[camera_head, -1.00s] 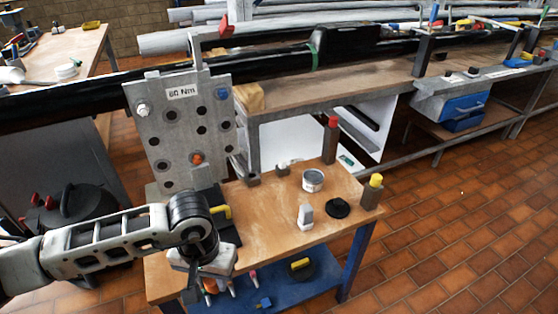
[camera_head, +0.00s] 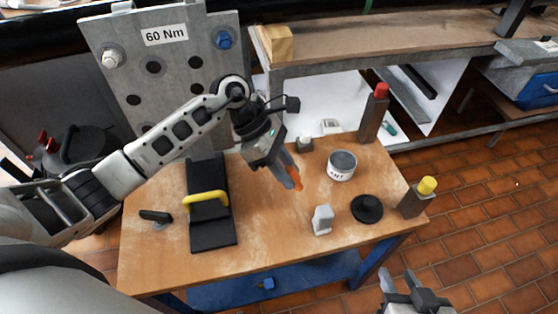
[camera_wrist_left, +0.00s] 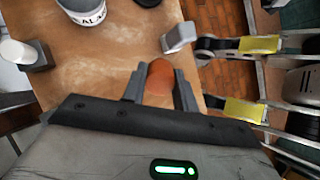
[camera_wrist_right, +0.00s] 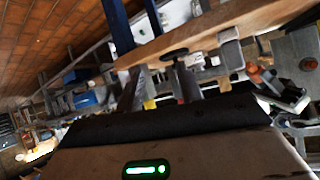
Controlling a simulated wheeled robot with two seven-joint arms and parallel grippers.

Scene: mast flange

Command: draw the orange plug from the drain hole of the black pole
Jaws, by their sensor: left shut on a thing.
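The black pole (camera_head: 35,32) runs across the top of the head view, behind the grey plate (camera_head: 185,62) with the 60 Nm label. My left gripper (camera_head: 292,176) is shut on the orange plug (camera_head: 298,184) and holds it over the wooden table, clear of the plate. In the left wrist view the plug (camera_wrist_left: 159,77) sits between the two fingers. The plate's lower part is hidden behind my left arm, and I cannot see the drain hole. My right gripper (camera_head: 402,280) is open and empty beyond the table's front right edge; its fingers stand apart in the right wrist view (camera_wrist_right: 160,82).
On the table (camera_head: 270,225) stand a grey tin (camera_head: 342,166), a black disc (camera_head: 367,208), a white-grey block (camera_head: 322,220) and a black stand with a yellow handle (camera_head: 206,197). Red-topped (camera_head: 375,115) and yellow-topped (camera_head: 417,197) posts rise at its right side.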

